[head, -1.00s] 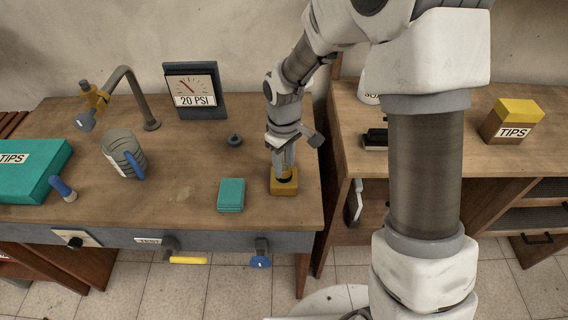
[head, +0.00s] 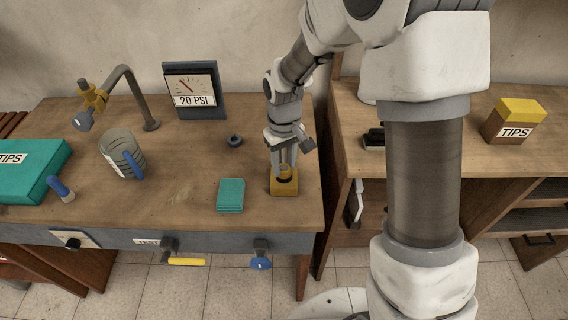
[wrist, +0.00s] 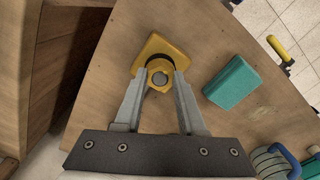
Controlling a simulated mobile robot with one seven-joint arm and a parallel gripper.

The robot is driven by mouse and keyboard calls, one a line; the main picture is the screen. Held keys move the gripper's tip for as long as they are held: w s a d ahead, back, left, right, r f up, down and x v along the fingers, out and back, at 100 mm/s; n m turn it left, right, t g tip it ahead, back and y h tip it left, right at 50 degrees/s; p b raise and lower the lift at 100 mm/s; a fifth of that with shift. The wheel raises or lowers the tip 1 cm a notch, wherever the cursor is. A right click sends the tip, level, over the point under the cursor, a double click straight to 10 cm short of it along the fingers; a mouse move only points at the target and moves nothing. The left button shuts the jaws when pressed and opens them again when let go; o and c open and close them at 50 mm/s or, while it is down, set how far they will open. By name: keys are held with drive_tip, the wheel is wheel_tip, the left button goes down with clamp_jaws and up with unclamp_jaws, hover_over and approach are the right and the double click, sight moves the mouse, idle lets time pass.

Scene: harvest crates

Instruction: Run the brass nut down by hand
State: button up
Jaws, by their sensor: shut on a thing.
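The brass nut (wrist: 157,67) sits around the grey end of a stud (wrist: 160,79) on a yellow block (wrist: 147,50). The block also shows in the head view (head: 284,188), near the right front of the bench. My gripper (wrist: 160,80) points down over the block with one finger on each side of the nut. Its jaws are shut on the nut, and the fingers hide the nut's sides. In the head view my gripper (head: 285,166) stands upright above the block. How far down the stud the nut sits cannot be told.
A teal block (head: 231,195) lies just left of the yellow block. A small dark knob-like part (head: 235,140) lies behind it. A clear jug (head: 119,155), a bent pipe (head: 137,92) and a 20 PSI gauge (head: 195,92) stand farther left and back. The bench's right edge is close.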

drive_tip(key=o, duration=1.1)
drive_tip(key=shift+c, duration=0.2)
wheel_tip(320, 180, up, 12)
